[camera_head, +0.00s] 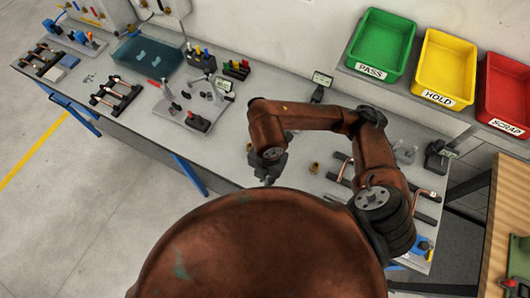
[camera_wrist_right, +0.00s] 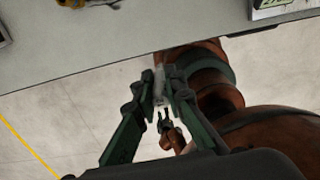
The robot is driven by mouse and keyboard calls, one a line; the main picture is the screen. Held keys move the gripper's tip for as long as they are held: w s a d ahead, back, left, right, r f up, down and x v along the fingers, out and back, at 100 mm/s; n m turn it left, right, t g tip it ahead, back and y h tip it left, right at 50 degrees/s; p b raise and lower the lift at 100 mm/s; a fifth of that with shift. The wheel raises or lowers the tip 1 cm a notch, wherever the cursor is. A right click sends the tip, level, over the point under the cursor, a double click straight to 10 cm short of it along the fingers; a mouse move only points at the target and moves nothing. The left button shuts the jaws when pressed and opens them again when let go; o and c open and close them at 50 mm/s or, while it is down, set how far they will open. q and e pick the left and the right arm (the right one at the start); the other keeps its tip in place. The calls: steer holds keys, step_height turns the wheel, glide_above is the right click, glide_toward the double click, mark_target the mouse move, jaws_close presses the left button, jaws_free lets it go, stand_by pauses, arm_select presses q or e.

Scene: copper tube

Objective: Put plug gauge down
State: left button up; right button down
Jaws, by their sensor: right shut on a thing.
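My right gripper (camera_head: 268,172) is over the front edge of the grey bench in the head view, its fingers pointing down. In the right wrist view, the fingers of this right gripper (camera_wrist_right: 160,92) close on a small pale grey piece, which I take to be the plug gauge (camera_wrist_right: 159,82). Only a little of it shows, and it is hidden in the head view. A dark forked end (camera_wrist_right: 167,122) on a brown link, probably my left gripper, shows small in the right wrist view. My left gripper does not show in the head view.
The grey bench (camera_head: 130,115) holds racks of copper tubes (camera_head: 115,93), a blue tray (camera_head: 147,55) and a stand with coloured handles (camera_head: 200,58). Green (camera_head: 381,47), yellow (camera_head: 446,67) and red (camera_head: 506,92) bins are on the back right shelf. Bare bench lies left of my right gripper.

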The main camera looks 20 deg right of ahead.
steer(key=w+d+f, duration=0.3)
steer(key=f, duration=0.1)
steer(key=w+d+f+p, duration=0.1)
steer(key=w+d+f, duration=0.1)
steer(key=d+f, duration=0.2)
steer(key=w+d+f+p, duration=0.1)
steer(key=w+d+f, duration=0.2)
steer(key=f, duration=0.1)
steer(key=shift+w+d+f, duration=0.25)
steer(key=shift+w+d, duration=0.05)
steer(key=shift+d, duration=0.05)
steer(key=shift+f, duration=0.2)
steer(key=shift+f, duration=0.1)
steer(key=c, duration=2.4)
jaws_free()
steer(key=shift+f, duration=0.1)
steer(key=o, duration=0.4)
